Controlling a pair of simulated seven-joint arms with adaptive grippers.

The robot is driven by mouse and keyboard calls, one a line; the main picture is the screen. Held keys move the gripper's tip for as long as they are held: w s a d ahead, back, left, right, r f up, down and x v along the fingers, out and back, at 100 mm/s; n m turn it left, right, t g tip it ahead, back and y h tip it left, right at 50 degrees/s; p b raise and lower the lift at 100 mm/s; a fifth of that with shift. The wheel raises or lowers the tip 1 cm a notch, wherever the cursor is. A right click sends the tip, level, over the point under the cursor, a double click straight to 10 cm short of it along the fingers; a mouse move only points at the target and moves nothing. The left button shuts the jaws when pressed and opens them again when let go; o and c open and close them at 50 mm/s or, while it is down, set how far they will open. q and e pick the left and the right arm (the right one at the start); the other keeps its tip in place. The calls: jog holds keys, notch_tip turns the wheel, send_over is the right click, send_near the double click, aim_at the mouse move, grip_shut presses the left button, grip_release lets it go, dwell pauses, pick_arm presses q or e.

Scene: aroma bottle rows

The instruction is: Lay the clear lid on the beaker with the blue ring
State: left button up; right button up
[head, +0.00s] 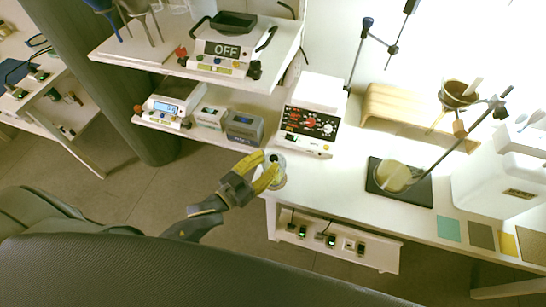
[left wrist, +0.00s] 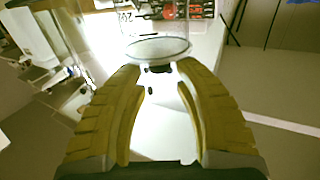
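My left gripper (head: 270,163) has yellow fingers and is at the front left corner of the white bench. Its fingers are spread, with a small round grey-white vessel or lid (head: 277,184) at their tips. In the left wrist view, a clear round disc (left wrist: 158,49) with a pale rim lies just beyond the fingertips of the left gripper (left wrist: 160,70). I cannot tell whether the fingers touch it, or whether it is the lid or a beaker's top. No blue ring can be made out. My right gripper is not in view.
A white instrument with red dials (head: 309,126) stands behind the gripper. A round glass vessel (head: 394,176) is on a dark plate to the right, beside a slanted rod. A wooden stand (head: 400,108) is farther back. The bench (head: 330,185) between is mostly clear.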

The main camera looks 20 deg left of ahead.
pick_arm(q)
jog(key=v, duration=0.8)
jog(key=shift+s+a, duration=0.2)
jog(key=shift+s, duration=0.15)
jog(key=s+a+f+g+y, duration=0.2)
jog(key=s+a+f, duration=0.2)
jog(key=f, duration=0.9)
jog(key=s+a+f+g+y, duration=0.3)
jog(key=s+a+f, duration=0.15)
jog(key=f, duration=0.95)
jog(key=s+a+f+g+y, duration=0.25)
jog(key=a+f, duration=0.25)
jog(key=f, duration=0.8)
jog(key=s+f+n+g, duration=0.1)
jog(key=s+f+g, duration=0.5)
jog(key=s+f, duration=1.15)
jog(key=s+d+f, duration=0.1)
jog(key=s+d, duration=0.3)
jog(key=d, duration=0.3)
jog(key=shift+s+f+n+g, duration=0.15)
jog(key=shift+s+n+g, duration=0.2)
jog(key=shift+g, duration=0.1)
